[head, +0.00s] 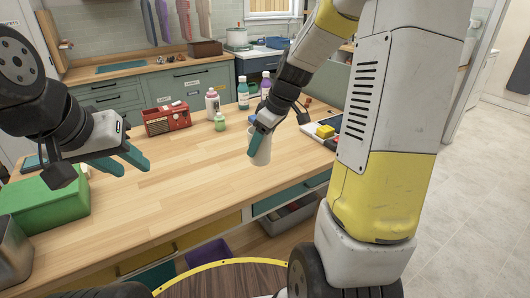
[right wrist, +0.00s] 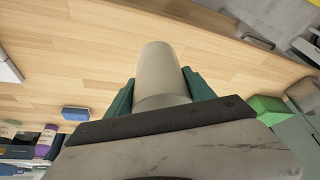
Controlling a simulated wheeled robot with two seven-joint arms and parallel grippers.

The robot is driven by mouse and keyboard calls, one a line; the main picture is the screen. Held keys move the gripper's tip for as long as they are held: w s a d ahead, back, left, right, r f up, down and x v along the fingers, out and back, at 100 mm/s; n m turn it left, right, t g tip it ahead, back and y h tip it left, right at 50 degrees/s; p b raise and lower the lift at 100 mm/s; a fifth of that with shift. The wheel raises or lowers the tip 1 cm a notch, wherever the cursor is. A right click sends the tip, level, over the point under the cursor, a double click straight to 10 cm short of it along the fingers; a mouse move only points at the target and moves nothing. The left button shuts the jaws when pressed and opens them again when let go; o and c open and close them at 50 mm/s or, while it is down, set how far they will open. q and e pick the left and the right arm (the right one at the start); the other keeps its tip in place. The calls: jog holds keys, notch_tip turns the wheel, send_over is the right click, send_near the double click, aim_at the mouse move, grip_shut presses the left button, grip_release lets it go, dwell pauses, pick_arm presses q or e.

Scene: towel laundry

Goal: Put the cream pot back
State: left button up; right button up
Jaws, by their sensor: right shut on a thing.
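The cream pot (head: 262,152) is a pale, plain cylinder at the right part of the wooden table, near its front edge. My right gripper (head: 256,143) reaches down to it from above with teal fingers. In the right wrist view the pot (right wrist: 158,72) sits between the two teal fingers (right wrist: 162,95), which are shut on its sides. Whether its base touches the table is hard to tell. My left gripper (head: 130,160) hangs over the left part of the table, its teal fingers apart and empty.
A red radio (head: 167,118), a pink-capped bottle (head: 212,103) and a green bottle (head: 219,122) stand at the table's back. A green box (head: 45,203) is at the left. A yellow block (head: 324,131) lies right of the pot. The table's middle is clear.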

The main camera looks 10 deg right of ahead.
aim_at(266, 150)
jog(key=shift+m, duration=0.5)
jog(key=s+f, duration=0.2)
jog(key=f, duration=0.1)
jog(key=shift+s+d+f, duration=0.1)
jog(key=shift+s+f, duration=0.1)
jog(key=shift+w+d+f, duration=0.15)
jog(key=shift+w+f, duration=0.1)
jog(key=shift+w, duration=0.05)
jog(key=shift+w+d+f, duration=0.8)
jog(key=shift+w, duration=1.55)
jog(key=shift+w+d+f, duration=0.85)
jog(key=shift+w, duration=1.55)
jog(key=shift+w+d+f, duration=0.8)
jog(key=shift+w, duration=1.55)
jog(key=shift+f, duration=0.15)
jog(key=o, duration=1.7)
